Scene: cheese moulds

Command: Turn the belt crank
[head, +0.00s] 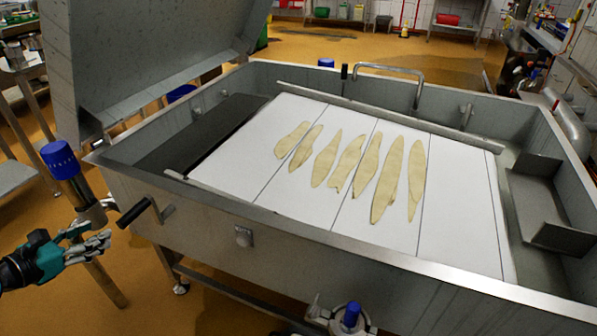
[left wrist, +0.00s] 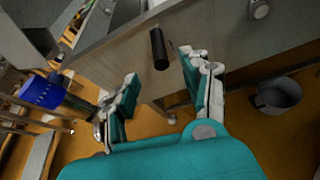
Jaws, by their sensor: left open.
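The belt crank (head: 136,212) has a black handle and a metal arm on the outer front wall of the steel vat, near its left corner. Its black handle also shows in the left wrist view (left wrist: 159,48), just beyond the fingertips and between them in the picture. My left gripper (head: 98,236) is open and empty, to the left of the crank and a little lower in the head view. It appears apart from the handle. The white belt (head: 455,225) lies inside the vat with several pale, flat pieces on it.
The steel vat (head: 340,248) fills the middle, with a raised panel (head: 130,50) at its left. A blue-capped post (head: 62,160) stands beside my left gripper. A grey pot (left wrist: 278,95) sits on the floor in the wrist view.

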